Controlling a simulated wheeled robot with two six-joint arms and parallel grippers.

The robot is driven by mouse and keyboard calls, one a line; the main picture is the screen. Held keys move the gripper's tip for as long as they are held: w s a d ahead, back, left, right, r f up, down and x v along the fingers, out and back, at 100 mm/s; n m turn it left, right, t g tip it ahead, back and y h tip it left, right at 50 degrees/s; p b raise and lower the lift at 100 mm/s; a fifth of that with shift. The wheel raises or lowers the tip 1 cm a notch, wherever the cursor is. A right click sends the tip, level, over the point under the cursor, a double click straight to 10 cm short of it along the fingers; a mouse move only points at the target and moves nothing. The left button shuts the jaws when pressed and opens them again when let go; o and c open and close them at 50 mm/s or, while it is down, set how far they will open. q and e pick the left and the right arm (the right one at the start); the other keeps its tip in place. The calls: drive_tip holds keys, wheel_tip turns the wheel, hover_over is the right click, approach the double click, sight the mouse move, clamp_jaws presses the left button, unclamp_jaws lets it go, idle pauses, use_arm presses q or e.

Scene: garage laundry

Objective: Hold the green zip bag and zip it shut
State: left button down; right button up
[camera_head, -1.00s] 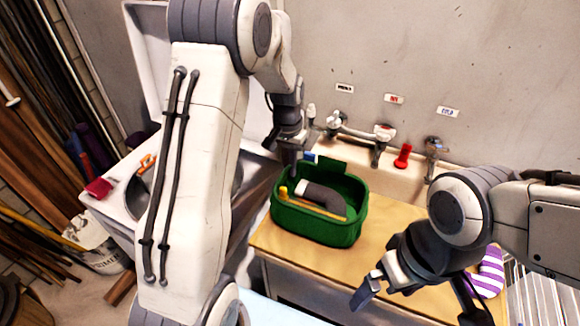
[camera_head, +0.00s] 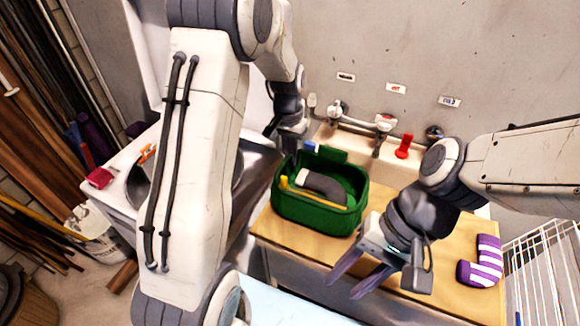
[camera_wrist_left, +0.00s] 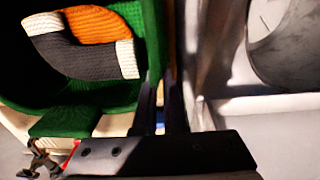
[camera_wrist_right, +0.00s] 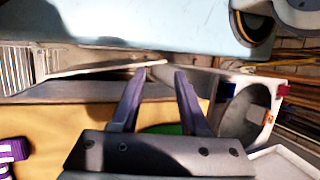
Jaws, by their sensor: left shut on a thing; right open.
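The green zip bag (camera_head: 315,219) stands open on the wooden counter, its flap up at the back. It also shows in the left wrist view (camera_wrist_left: 152,45). A sock with dark grey, orange and white parts (camera_wrist_left: 75,58) lies inside. A yellow strip (camera_head: 312,197) runs along the bag's front inside; I cannot tell if it is the zip. My left gripper (camera_head: 292,155) is shut on the bag's back left edge, though its fingertips are partly hidden. My right gripper (camera_head: 343,290) is open and empty, in front and to the right of the bag, apart from it.
A purple-and-white striped sock (camera_head: 482,262) lies on the counter (camera_head: 290,238) at the right. Behind the bag is a sink with taps (camera_head: 384,124) and a red object (camera_head: 404,146). A wire rack (camera_head: 545,265) stands at far right. A metal basin is left of the bag.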

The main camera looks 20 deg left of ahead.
drive_tip(key=w+a+m+y, duration=0.5)
drive_tip(key=a+m, duration=0.1)
drive_tip(key=m, duration=0.3)
drive_tip(key=m+t+y, duration=0.4)
drive_tip(key=m+y, duration=0.1)
drive_tip(key=m, duration=0.5)
approach(287, 179)
drive_tip(key=x, duration=1.1)
drive_tip(key=shift+w, duration=0.1)
clamp_jaws()
